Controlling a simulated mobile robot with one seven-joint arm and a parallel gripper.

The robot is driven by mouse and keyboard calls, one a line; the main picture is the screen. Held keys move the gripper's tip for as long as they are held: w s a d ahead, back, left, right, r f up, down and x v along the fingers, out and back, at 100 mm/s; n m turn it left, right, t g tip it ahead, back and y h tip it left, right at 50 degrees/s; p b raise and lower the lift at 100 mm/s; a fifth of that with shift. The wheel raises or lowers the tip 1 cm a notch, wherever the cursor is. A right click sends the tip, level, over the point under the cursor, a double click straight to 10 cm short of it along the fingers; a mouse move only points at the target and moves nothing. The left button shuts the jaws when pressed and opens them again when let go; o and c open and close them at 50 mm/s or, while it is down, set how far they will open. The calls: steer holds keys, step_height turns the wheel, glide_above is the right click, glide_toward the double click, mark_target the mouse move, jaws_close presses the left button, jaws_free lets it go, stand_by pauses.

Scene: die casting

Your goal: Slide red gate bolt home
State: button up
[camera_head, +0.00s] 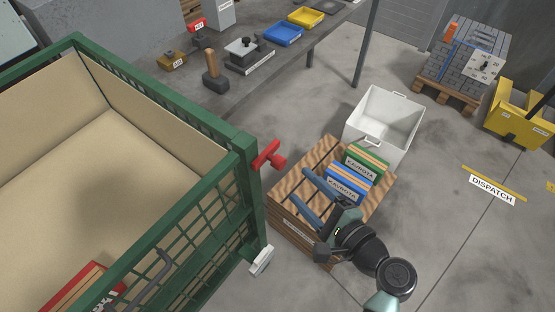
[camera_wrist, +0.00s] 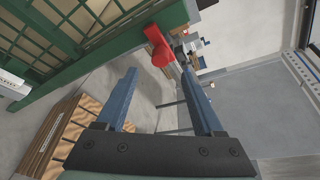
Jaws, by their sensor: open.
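The red gate bolt (camera_head: 268,156) sticks out from the corner post of the green gated crate (camera_head: 247,170). In the wrist view the red bolt (camera_wrist: 160,46) shows its knob and shaft at the end of a green rail (camera_wrist: 115,45). My gripper (camera_head: 300,185) is open and empty, with its two blue fingers pointing toward the bolt. In the wrist view my gripper (camera_wrist: 160,71) has its fingers well apart, with the bolt beyond the tips and near the right finger. The fingers look apart from the bolt. The bolt's inner end and its socket cannot be made out.
A slatted wooden crate (camera_head: 290,222) with green (camera_head: 366,160) and blue (camera_head: 348,185) boxes stands below my gripper. A white bin (camera_head: 385,120) is behind it. A grey bench (camera_head: 222,103) with tools and trays runs along the back. Open floor lies at the right.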

mark_target(280, 168)
steer(key=x, duration=1)
steer(key=shift+w+a, duration=0.15)
steer(key=shift+w, duration=0.05)
steer(key=shift+f, duration=0.1)
jaws_close()
steer(key=shift+s+a, duration=0.1)
steer(key=shift+a, duration=0.1)
stand_by(0.7)
